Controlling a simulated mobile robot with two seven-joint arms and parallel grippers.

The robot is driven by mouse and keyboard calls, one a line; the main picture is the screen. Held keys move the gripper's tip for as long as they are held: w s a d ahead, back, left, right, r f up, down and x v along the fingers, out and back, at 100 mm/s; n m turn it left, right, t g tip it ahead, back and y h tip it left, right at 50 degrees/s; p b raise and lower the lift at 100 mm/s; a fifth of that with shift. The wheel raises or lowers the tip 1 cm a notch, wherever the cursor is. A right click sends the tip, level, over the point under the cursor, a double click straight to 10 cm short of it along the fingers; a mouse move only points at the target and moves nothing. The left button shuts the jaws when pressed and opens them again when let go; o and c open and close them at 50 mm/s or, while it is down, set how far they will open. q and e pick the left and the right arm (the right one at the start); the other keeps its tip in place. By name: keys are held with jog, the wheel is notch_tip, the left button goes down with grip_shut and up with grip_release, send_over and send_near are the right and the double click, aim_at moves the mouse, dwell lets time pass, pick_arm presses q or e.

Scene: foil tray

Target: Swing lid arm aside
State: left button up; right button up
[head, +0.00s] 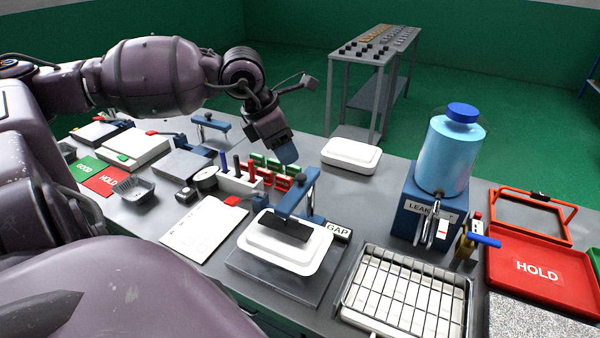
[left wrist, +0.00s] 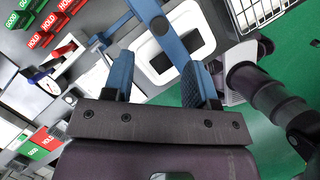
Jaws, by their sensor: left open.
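The blue lid arm (head: 292,200) stands at the GAP station. Its black pad (head: 286,226) lies over the white-lidded tray (head: 284,250) on a grey plate. In the head view my left gripper (head: 287,152) is above and behind the lid arm's post, with its blue fingers pointing down. In the left wrist view the fingers of this gripper (left wrist: 155,72) are spread and empty. The lid arm's blue bar (left wrist: 165,30) shows beyond the fingers there, with the white tray (left wrist: 155,68) behind it. I see no contact with the bar. My right gripper is not in view.
A wire rack (head: 407,290) stands right of the station. A blue bottle (head: 452,155) on a leak tester and a red HOLD tray (head: 540,268) are farther right. Red and green blocks (head: 272,168) stand behind left; a paper sheet (head: 203,229) lies left. Another white tray (head: 350,154) is at the back.

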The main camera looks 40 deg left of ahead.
aim_at(301, 175)
pick_arm(q)
jog(key=b+x, duration=0.1)
jog(key=x, duration=0.5)
jog(key=shift+w+d+f, duration=0.1)
jog(key=shift+w+f, duration=0.1)
jog(key=shift+f, duration=0.1)
jog(key=shift+w+d+f, duration=0.1)
jog(key=shift+w+f, duration=0.1)
jog(key=shift+f, duration=0.25)
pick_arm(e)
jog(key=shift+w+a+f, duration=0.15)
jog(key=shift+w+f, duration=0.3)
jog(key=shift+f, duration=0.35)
pick_arm(q)
jog(key=shift+c, duration=0.3)
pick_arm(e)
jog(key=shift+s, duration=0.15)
pick_arm(q)
grip_shut()
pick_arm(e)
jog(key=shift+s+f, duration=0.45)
